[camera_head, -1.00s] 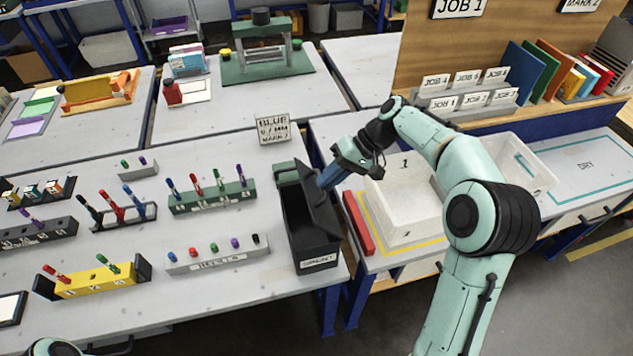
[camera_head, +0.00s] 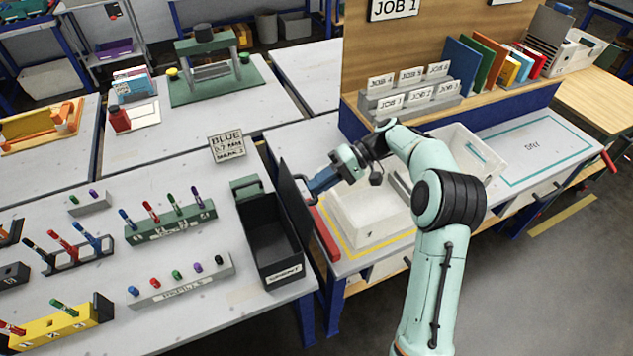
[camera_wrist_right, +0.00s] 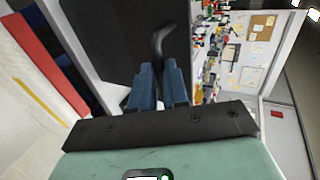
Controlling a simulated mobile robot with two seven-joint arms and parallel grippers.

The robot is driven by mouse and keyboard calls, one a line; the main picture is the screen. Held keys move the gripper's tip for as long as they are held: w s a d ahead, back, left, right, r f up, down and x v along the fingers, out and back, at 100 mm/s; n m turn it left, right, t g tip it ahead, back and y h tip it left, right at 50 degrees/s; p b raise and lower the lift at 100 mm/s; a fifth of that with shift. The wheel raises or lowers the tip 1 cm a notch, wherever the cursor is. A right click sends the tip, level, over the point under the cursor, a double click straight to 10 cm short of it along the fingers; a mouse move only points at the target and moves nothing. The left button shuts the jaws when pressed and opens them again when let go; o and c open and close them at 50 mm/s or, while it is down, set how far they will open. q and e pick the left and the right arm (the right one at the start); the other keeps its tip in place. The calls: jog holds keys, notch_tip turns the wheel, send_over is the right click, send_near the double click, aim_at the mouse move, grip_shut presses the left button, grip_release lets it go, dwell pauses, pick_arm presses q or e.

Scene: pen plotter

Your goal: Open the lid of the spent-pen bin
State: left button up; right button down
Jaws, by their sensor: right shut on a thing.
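The spent-pen bin (camera_head: 283,273) is a black open-topped box with a white label on its front, at the right end of the pen table in the head view. Its dark lid (camera_head: 293,203) stands steeply upright along the bin's right side, and the bin's inside shows. My right gripper (camera_head: 312,190) is at the right of the lid. In the wrist view my right gripper's blue fingers (camera_wrist_right: 158,85) are shut on the lid's black curved handle (camera_wrist_right: 162,42). The dark lid panel (camera_wrist_right: 115,40) fills the area behind them. My left gripper is out of view.
A red bar (camera_head: 325,234) and a white tray (camera_head: 368,222) lie right of the lid. Pen racks, including a green one (camera_head: 170,226), stand left of the bin. A "BLUE" sign (camera_head: 228,147) stands behind it.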

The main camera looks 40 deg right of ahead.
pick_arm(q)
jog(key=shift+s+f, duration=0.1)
pick_arm(e)
jog(key=shift+s+a+f, duration=0.1)
jog(key=shift+s+f, duration=0.05)
jog(key=shift+f, duration=0.45)
jog(key=c, duration=1.5)
grip_release()
jog(key=o, duration=0.4)
jog(key=shift+a, duration=0.1)
jog(key=shift+w+r, duration=0.1)
jog(key=shift+w, duration=0.1)
jog(key=shift+r, duration=0.1)
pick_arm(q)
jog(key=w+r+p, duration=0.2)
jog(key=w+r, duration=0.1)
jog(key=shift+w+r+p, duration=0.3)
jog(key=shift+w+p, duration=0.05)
pick_arm(e)
jog(key=v, duration=1.3)
